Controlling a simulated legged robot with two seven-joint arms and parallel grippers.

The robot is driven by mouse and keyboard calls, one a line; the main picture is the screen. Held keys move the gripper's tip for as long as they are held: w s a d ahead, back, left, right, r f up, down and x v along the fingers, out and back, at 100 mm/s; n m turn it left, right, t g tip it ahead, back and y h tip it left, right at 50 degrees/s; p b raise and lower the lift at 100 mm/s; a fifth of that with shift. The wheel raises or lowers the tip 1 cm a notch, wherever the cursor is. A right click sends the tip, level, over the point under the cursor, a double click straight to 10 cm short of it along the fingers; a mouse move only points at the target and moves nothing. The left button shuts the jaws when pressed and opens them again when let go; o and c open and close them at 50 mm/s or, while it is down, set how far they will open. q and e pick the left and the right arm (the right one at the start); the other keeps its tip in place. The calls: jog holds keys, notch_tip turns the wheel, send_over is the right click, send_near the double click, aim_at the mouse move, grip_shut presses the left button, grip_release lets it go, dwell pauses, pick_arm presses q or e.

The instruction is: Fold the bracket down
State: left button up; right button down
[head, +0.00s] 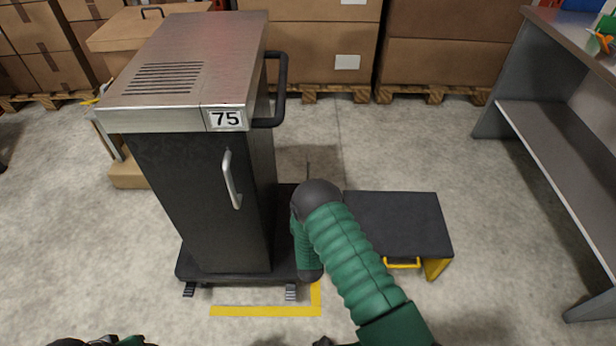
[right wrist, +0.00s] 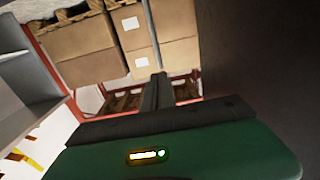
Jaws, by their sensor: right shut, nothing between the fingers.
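A dark cabinet (head: 205,200) with a steel top and the label "75" stands upright in the head view. A black bar bracket (head: 281,90) sticks out from its upper right side; whether this is the task's bracket I cannot tell for sure. My right forearm is low beside the cabinet's right side, well below that bar. It hides most of my right gripper in the head view. In the right wrist view the right gripper (right wrist: 158,90) is shut and empty, with the dark cabinet side (right wrist: 250,60) to its right. My left gripper is out of view.
A low black step (head: 405,215) with a yellow handle stands to the right of the cabinet. A grey shelf unit (head: 560,140) is at the far right. Boxes on pallets (head: 320,50) line the back. Yellow tape (head: 265,311) marks the floor.

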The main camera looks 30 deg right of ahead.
aim_at(309, 167)
jog(key=b+x, duration=0.2)
jog(key=x, duration=0.3)
jog(key=b+x, duration=0.2)
jog(key=x, duration=0.3)
jog(key=shift+s+d+f, duration=0.1)
jog(key=shift+s+d, duration=0.1)
jog(key=shift+d, duration=0.05)
jog(key=shift+w+d, duration=0.1)
